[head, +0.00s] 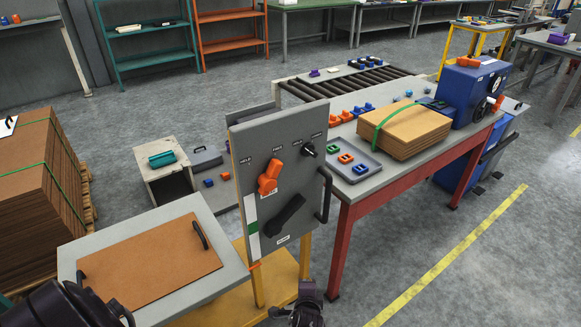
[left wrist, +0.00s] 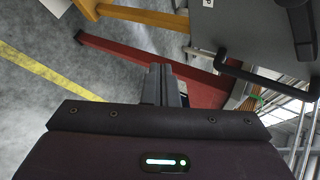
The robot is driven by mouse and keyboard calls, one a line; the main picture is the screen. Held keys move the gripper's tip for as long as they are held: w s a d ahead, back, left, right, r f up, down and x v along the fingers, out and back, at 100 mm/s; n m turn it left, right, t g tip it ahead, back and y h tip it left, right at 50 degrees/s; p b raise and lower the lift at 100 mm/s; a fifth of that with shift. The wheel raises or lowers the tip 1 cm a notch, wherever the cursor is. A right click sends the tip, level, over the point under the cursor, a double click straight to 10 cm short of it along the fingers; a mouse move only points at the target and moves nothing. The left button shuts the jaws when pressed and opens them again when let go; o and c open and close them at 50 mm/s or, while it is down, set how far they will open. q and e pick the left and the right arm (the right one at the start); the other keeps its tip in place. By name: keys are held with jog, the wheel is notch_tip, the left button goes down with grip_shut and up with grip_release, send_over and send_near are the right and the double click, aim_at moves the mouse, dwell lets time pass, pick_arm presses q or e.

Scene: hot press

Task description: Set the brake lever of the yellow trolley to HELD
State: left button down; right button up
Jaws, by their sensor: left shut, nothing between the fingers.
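The yellow trolley (head: 258,285) carries an upright grey panel (head: 250,145). An orange lever (head: 268,178) on the panel points up, slightly right. Below it a long black lever (head: 284,216) slants from lower left to upper right. A black knob (head: 308,150) sits at upper right. The printed labels are too small to read surely, so I cannot tell which is the brake. My left gripper (head: 308,291) is low, below the panel's right side, touching nothing. Its fingers (left wrist: 164,72) are shut and empty. In the left wrist view the panel (left wrist: 262,28) is at upper right. My right gripper is out of view.
A black bar handle (head: 325,195) stands out from the panel's right edge. A grey-topped table (head: 190,300) with a brown board is at left. A red-legged bench (head: 342,235) stands close behind at right. Floor right of the bench is clear around the yellow line (head: 450,255).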

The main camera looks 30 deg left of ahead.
aim_at(270, 177)
pick_arm(q)
jog(key=w+a+r+m+y+p, duration=0.1)
jog(key=w+a+r+y+p, duration=0.1)
jog(key=r, duration=1.3)
jog(key=w+a+r+y+p, duration=0.1)
jog(key=w+r+y, duration=0.3)
jog(key=r, duration=1.2)
jog(key=shift+a+r+m+p, duration=0.25)
jog(key=shift+a+m+p, duration=0.15)
jog(key=shift+w, duration=0.1)
jog(key=p+x, duration=0.1)
jog(key=x, duration=0.8)
jog(key=shift+w+a+r, duration=0.1)
jog(key=shift+w+a, duration=0.05)
jog(key=shift+a, duration=0.1)
jog(key=shift+a+r+p, duration=0.15)
jog(key=shift+a+p, duration=0.2)
jog(key=s, duration=0.1)
jog(key=s+r+p, duration=0.1)
jog(key=s+a+p, duration=0.1)
jog(key=shift+r, duration=0.25)
jog(key=shift+w, duration=0.1)
